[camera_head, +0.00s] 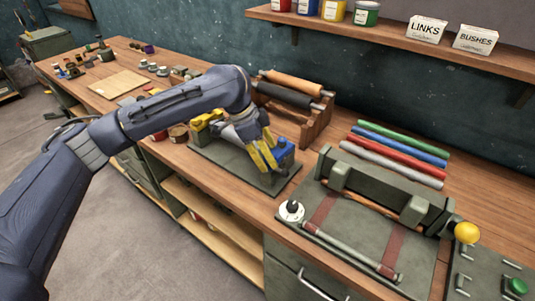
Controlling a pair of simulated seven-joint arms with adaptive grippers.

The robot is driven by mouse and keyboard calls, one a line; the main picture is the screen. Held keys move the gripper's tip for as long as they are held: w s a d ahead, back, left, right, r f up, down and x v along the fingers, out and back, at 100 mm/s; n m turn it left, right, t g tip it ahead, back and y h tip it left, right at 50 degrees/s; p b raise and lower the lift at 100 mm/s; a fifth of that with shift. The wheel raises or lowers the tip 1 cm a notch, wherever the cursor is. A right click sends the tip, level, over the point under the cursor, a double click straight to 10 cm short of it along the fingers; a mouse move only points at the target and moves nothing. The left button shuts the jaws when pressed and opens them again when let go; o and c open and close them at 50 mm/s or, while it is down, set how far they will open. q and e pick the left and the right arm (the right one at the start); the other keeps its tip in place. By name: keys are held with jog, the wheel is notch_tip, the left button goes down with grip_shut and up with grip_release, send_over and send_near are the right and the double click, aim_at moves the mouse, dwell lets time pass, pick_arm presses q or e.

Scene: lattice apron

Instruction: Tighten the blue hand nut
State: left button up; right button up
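The blue hand nut (284,148) is at the right end of a dark green base plate (255,175) on the bench, in the middle of the head view. My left gripper (265,156) has yellow fingers and reaches down right beside the blue nut, on its left. The fingers overlap the nut's left side in the picture, so I cannot tell whether they touch or grip it. A yellow part (204,122) stands at the left end of the same plate, partly behind my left arm. My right gripper is not in view.
A wooden rack with rollers (290,92) stands behind the plate. Coloured rods (400,145) lie to the right. A green fixture (350,225) with a yellow ball knob (466,232) fills the right front. A shelf (400,40) with cans and labelled boxes hangs above.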

pick_arm(q)
jog(key=shift+o, duration=0.2)
grip_shut()
jog(key=shift+m+g, duration=0.3)
jog(key=shift+m, duration=0.4)
jog(key=shift+c, duration=0.2)
grip_release()
